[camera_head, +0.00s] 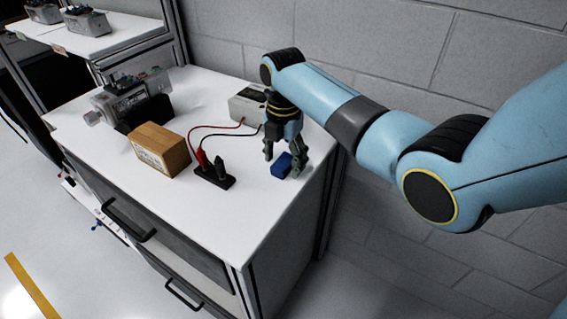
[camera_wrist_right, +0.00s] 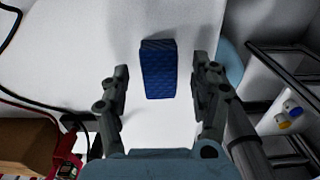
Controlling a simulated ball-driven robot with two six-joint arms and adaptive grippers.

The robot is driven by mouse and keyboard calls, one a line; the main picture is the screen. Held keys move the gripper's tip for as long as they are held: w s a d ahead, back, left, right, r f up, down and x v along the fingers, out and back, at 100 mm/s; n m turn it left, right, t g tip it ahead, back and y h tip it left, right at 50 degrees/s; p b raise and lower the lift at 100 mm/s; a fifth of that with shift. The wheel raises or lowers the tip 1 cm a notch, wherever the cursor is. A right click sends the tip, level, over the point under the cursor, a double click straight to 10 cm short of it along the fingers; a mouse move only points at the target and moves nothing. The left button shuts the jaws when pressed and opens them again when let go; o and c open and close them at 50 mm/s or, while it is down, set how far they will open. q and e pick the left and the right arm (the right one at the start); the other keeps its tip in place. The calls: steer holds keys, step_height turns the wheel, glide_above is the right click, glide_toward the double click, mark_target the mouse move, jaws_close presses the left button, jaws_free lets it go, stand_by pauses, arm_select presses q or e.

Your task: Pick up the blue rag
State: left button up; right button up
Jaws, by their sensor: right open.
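The blue rag (camera_head: 281,165) is a small folded block lying on the white table top, near its right edge. It also shows in the right wrist view (camera_wrist_right: 158,70), between and slightly beyond the fingertips. My right gripper (camera_head: 283,163) points down over the rag, and its fingers are open on either side of it. In the right wrist view the open fingers (camera_wrist_right: 160,75) stand apart from the rag, with white table visible on both sides. My left gripper is not in view.
A black stand with red and black clips (camera_head: 214,176) is left of the rag, its cables running to a grey box (camera_head: 248,104). A cardboard box (camera_head: 161,149) and a servo device (camera_head: 130,100) stand farther left. The table's right edge is close.

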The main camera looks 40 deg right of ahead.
mark_target(283, 162)
steer(key=shift+f, duration=0.25)
steer(key=c, duration=1)
steer(key=shift+r, duration=0.1)
step_height(283, 162, up, 4)
steer(key=shift+a+r, duration=0.1)
steer(key=shift+a, duration=0.05)
steer(key=s+a+r, duration=0.4)
steer(key=s+a, duration=0.1)
steer(key=s+a+r, duration=0.2)
steer(key=s+a, duration=0.1)
steer(key=shift+s+r, duration=0.15)
steer(key=shift+r, duration=0.2)
